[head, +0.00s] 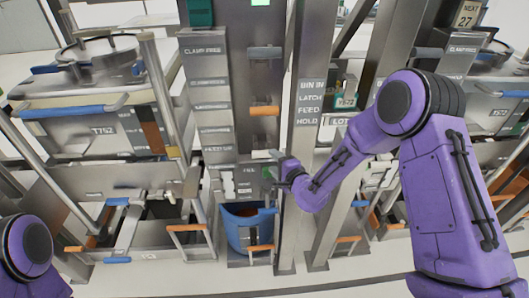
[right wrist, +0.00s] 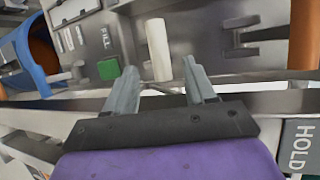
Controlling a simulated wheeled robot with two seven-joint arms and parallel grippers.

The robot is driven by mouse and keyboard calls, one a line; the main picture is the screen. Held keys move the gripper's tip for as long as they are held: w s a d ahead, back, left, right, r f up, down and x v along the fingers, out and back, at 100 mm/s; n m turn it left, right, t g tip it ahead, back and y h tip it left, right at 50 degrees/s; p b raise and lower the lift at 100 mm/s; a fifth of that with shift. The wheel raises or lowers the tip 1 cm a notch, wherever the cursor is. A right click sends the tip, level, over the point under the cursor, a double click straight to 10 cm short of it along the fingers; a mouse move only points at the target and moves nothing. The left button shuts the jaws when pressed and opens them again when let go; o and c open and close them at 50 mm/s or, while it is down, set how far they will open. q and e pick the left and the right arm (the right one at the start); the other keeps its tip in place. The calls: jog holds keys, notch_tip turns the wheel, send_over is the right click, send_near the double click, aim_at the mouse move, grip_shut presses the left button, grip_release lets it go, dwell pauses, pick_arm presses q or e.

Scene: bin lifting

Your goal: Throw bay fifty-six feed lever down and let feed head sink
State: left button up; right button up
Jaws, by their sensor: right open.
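My right gripper (head: 283,167) is at the middle bay's front, beside the FILL panel. In the right wrist view its two grey fingers (right wrist: 160,88) are apart. A pale cylindrical handle (right wrist: 158,50) stands ahead of the gap between them, with nothing visibly clasped. A green block (right wrist: 109,69) sits left of the handle, near the FILL label. In the head view an orange-ended lever (head: 265,111) is above the gripper. No number fifty-six is readable, and I cannot tell which handle is the feed lever or where the feed head is. My left gripper is out of view.
A blue bin (head: 240,230) stands low in the middle bay; it also shows in the right wrist view (right wrist: 22,60). A steel post (head: 309,70) labelled BIN IN, LATCH, FEED, HOLD rises beside my right forearm. A vessel bay (head: 100,125) with a blue-gripped bar is at left.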

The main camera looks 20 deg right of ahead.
aim_at(266, 155)
jog(key=p+x, duration=0.1)
jog(key=x, duration=0.6)
jog(key=shift+w+a+f+p, duration=0.1)
jog(key=shift+w+p, duration=0.2)
jog(key=shift+w, duration=0.05)
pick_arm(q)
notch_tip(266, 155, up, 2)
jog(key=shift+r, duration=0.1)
